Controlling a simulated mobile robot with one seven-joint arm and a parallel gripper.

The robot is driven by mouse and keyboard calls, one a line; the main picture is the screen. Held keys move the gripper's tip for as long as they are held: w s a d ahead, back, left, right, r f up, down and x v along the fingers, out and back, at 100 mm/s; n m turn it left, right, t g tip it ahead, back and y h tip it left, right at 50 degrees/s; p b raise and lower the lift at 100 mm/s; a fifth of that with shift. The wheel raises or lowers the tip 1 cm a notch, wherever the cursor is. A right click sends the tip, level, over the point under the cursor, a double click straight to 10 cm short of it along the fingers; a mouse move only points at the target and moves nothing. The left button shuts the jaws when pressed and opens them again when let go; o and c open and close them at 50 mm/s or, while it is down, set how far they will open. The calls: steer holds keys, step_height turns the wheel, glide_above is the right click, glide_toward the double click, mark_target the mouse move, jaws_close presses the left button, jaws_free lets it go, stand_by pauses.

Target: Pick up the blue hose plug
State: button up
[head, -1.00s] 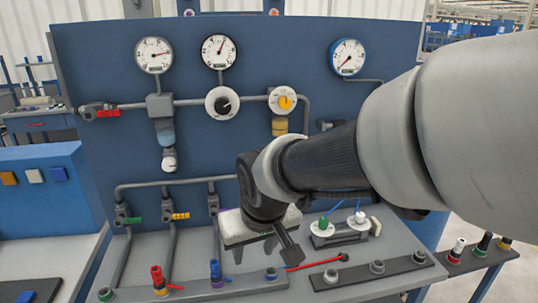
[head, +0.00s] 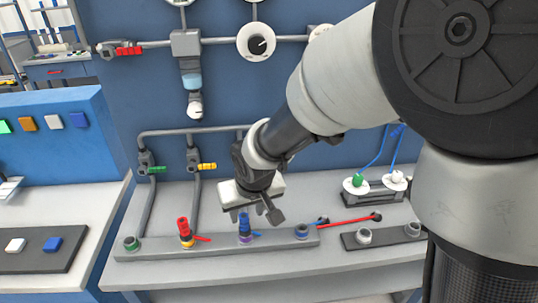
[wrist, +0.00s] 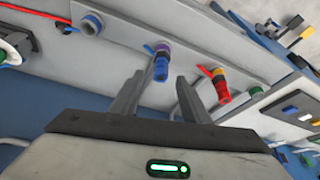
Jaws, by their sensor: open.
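The blue hose plug (head: 244,223) stands upright in a purple-ringed socket on the grey strip (head: 215,244) at the front of the bench. My gripper (head: 251,208) is open and empty, just above and behind the plug, and its body hides the space behind the plug's top. In the wrist view the blue plug (wrist: 161,67) shows between the tips of my two open fingers (wrist: 160,82), closer to the left finger. Whether the fingers reach around it or are still short of it, I cannot tell.
A red hose plug (head: 183,229) stands left of the blue one on the same strip, with a green-ringed socket (head: 131,243) further left. A red hose (head: 345,221) lies to the right. Pipes with valves (head: 195,160) rise behind on the blue panel.

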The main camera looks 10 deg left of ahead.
mark_target(244, 217)
steer(key=shift+w+b+x, duration=0.2)
steer(key=shift+b+x, duration=0.2)
steer(key=shift+x, duration=3.1)
steer(key=shift+a+r, duration=0.15)
steer(key=shift+a, duration=0.05)
jaws_close()
